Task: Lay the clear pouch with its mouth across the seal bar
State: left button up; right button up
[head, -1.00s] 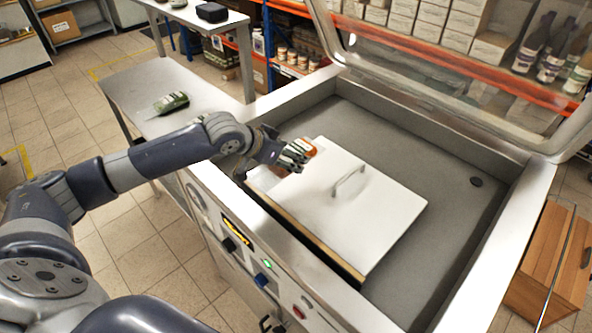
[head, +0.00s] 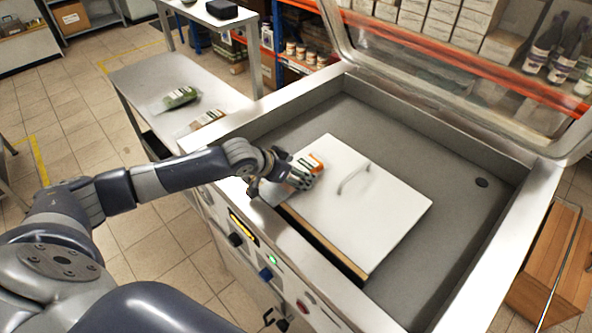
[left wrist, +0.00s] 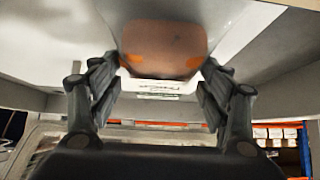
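The clear pouch (head: 311,163), with orange contents and a pale label, is in my left gripper (head: 300,178) over the near left part of the white plate (head: 372,215). In the left wrist view the pouch (left wrist: 165,45) fills the space between the fingers (left wrist: 160,80), which press in at its two sides. Whether the pouch touches the plate is unclear. A narrow strip, seemingly the seal bar (head: 322,246), runs along the plate's near edge inside the chamber. My gripper hides its left end. The pouch's mouth cannot be made out. My right gripper is not in view.
The machine's clear lid (head: 440,60) stands open at the back. The plate carries a handle (head: 354,177). A steel side table (head: 150,80) at left holds a green pouch (head: 180,97) and another packet (head: 205,118). The grey chamber floor (head: 450,215) at right is free.

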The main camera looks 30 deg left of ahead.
pick_arm(q)
jog(key=shift+r, duration=0.2)
jog(key=shift+s+a+r, duration=0.15)
jog(key=shift+s, duration=0.05)
jog(key=b+v, duration=0.2)
jog(key=v, duration=0.8)
jog(key=shift+s+r, duration=0.5)
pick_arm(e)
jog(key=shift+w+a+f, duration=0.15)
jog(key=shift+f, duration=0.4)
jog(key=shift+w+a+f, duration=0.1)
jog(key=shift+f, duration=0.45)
pick_arm(q)
jog(key=shift+a, duration=0.1)
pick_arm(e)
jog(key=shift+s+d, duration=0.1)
